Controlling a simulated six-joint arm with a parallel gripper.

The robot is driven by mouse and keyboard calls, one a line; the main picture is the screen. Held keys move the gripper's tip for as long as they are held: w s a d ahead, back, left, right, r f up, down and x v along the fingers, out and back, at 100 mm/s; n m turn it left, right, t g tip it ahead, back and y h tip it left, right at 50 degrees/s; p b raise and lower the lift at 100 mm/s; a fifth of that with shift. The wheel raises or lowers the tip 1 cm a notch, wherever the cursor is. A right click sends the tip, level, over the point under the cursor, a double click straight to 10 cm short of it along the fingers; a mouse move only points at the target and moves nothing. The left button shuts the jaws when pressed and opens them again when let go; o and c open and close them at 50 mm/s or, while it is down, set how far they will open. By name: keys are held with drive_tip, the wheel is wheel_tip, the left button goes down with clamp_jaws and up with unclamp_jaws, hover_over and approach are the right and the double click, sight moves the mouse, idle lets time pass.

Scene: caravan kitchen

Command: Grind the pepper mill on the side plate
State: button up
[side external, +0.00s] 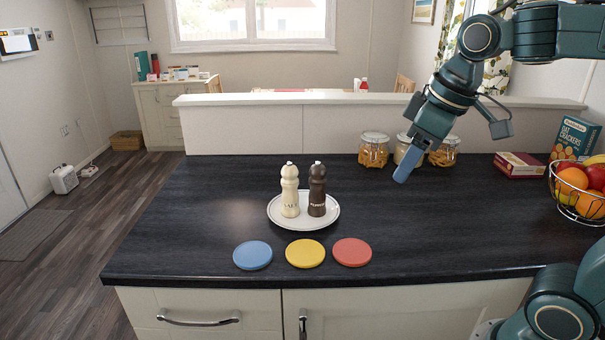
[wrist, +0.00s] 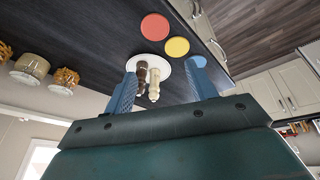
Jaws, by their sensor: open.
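The dark brown pepper mill (side external: 317,190) stands upright on the white side plate (side external: 274,214), right of the cream salt mill (side external: 290,190). In the wrist view the pepper mill (wrist: 141,77), the salt mill (wrist: 154,85) and the plate (wrist: 150,61) show beyond the fingers. My gripper (side external: 404,168) is above the counter, to the right of the plate and apart from both mills. Its blue fingers (wrist: 162,88) are spread open with nothing held between them. The side view shows the fingers edge-on.
Blue (side external: 253,255), yellow (side external: 305,253) and red (side external: 352,252) discs lie in front of the plate. Glass jars (side external: 373,150) stand along the back ledge. A red box (side external: 519,165), a cracker box (side external: 572,138) and a wire fruit bowl (side external: 580,190) are at right. The counter's left side is clear.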

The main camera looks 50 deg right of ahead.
drive_tip(key=w+d+r+n+g, duration=0.1)
drive_tip(key=w+d+n, duration=0.1)
drive_tip(key=w, duration=0.6)
drive_tip(key=n+g, duration=0.3)
drive_tip(key=n, duration=0.2)
hover_over(318, 162)
drive_tip(key=f, duration=0.5)
drive_tip(key=s+f, duration=0.1)
drive_tip(key=f, duration=0.2)
drive_tip(key=shift+a, duration=0.2)
drive_tip(key=shift+w+d+f, duration=0.2)
drive_tip(key=shift+w+f, duration=0.2)
drive_tip(key=shift+w, duration=0.1)
drive_tip(key=shift+f, duration=0.1)
drive_tip(key=shift+f, duration=2.9)
